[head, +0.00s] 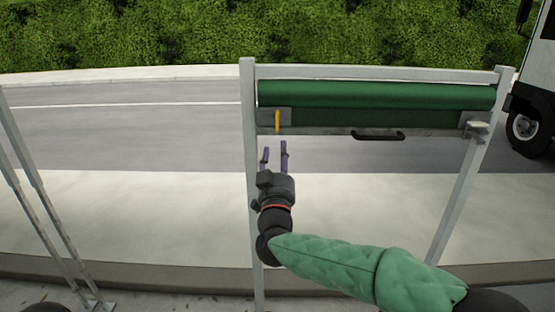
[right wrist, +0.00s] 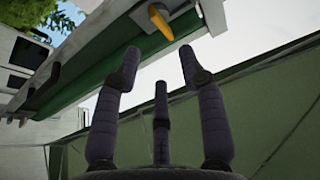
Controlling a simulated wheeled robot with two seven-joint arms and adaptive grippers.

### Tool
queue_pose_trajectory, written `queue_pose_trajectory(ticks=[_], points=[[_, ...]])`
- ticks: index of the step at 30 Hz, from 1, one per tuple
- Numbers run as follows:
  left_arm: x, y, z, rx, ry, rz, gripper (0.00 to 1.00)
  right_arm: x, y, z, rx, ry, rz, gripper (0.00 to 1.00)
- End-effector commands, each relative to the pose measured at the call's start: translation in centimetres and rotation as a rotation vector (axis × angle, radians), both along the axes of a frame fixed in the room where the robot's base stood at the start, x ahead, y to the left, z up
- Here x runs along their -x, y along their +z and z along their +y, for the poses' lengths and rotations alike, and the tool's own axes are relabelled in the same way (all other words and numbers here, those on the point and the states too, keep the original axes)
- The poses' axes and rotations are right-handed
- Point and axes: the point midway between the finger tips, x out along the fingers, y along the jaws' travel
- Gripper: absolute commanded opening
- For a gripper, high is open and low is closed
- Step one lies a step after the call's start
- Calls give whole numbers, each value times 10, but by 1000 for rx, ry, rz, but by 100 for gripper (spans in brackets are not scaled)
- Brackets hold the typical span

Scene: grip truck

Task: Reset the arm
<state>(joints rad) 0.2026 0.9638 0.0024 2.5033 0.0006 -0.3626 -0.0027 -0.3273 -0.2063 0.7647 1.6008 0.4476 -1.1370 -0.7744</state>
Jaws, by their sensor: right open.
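My right gripper (head: 275,158) is open and empty. It points up just below the left end of a green roller panel (head: 380,95) set in a grey metal frame. Its purple fingers also show in the right wrist view (right wrist: 160,70), spread apart with nothing between them. A yellow latch (head: 277,121) sits on the panel's lower bar, just above the fingers in the head view. The latch also shows in the right wrist view (right wrist: 160,22), beyond the fingertips and apart from them. My left gripper is not in view.
A black handle (head: 379,135) is fixed on the panel's lower bar. The frame's upright posts (head: 249,200) stand left and right of my forearm. A white truck (head: 535,95) is at the far right. A metal rail (head: 40,195) stands at the left. Pavement between is clear.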

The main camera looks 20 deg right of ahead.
Motion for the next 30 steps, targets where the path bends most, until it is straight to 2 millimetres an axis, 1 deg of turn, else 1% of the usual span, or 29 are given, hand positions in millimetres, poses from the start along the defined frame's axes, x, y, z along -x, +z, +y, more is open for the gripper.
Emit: queue_pose_trajectory(ticks=[1, 6, 14, 17, 20, 23, 24, 26, 27, 29, 30], points=[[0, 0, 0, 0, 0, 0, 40, 4, -1, 1, -1, 0, 0, 41], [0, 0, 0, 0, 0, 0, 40, 9, -4, 3, 0, 0, 1, 41], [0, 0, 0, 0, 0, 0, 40, 9, -5, 2, 1, 0, 1, 41], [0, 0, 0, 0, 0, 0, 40, 5, -14, 5, 4, 10, 22, 41], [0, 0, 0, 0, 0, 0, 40, -7, -46, 11, 7, 45, 87, 41], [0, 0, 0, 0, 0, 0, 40, -21, -100, 19, 8, 100, 197, 41], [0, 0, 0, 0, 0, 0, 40, -26, -126, 22, 3, 125, 250, 41], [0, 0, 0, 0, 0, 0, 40, -30, -165, 26, -7, 160, 331, 41], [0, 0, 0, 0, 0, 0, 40, -31, -192, 29, -16, 184, 386, 41], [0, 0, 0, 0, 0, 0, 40, -31, -230, 33, -32, 216, 467, 41], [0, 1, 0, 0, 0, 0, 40, -29, -257, 34, -46, 235, 525, 41]])
